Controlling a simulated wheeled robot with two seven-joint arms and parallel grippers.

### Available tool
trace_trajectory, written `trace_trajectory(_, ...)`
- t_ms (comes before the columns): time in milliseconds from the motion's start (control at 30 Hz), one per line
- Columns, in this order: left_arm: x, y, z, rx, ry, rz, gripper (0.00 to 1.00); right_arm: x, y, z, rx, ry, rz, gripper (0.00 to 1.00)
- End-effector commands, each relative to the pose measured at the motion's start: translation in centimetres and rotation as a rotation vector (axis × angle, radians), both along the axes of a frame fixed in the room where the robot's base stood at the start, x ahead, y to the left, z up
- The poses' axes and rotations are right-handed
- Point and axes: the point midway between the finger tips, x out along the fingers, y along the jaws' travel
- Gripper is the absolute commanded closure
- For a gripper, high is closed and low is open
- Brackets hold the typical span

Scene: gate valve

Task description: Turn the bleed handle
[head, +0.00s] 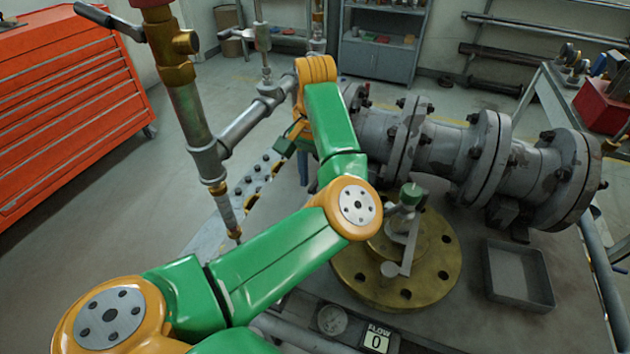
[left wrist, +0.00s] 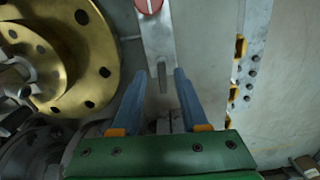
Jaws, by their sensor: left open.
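A lever with a black grip (head: 97,20) sticks out left from a brass valve (head: 172,55) on the upright pipe at the upper left of the head view. I take it for the bleed handle, though I cannot be sure. My left gripper (left wrist: 160,72) is open and empty in the left wrist view, its two blue fingers apart over a grey strip (left wrist: 157,45) with a slot. A red round piece (left wrist: 148,5) sits on the strip beyond the fingertips. In the head view my left arm hides most of the gripper. My right gripper is not in view.
A brass flange (head: 440,275) with a grey crank (head: 398,250) sits on the bench beside my arm. Grey flanged pipework (head: 440,150) runs behind. A tray (head: 517,275) and a flow display (head: 376,340) reading 0 are near. Open floor lies before the red cabinet (head: 65,110).

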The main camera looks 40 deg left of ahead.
Motion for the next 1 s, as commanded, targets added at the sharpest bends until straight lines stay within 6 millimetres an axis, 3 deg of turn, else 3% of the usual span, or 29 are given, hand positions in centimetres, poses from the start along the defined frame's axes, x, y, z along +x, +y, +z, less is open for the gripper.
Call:
trace_trajectory(133, 0.0, 0.0, -1.7, 0.001, 0.002, 0.001, 0.56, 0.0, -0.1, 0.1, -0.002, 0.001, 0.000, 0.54)
trace_trajectory(367, 0.0, 0.0, -2.0, 0.000, -0.001, 0.000, 0.56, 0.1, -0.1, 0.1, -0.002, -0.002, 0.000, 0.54)
trace_trajectory(533, 0.0, 0.0, -2.0, 0.000, -0.001, 0.000, 0.97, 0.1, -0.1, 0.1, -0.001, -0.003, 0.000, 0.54)
trace_trajectory(567, 0.0, 0.0, -1.9, 0.000, -0.001, 0.000, 1.00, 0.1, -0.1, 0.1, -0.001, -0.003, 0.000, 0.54)
trace_trajectory(1000, 0.1, 0.0, -2.0, 0.000, -0.001, -0.047, 1.00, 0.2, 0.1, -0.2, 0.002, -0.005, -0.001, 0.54)
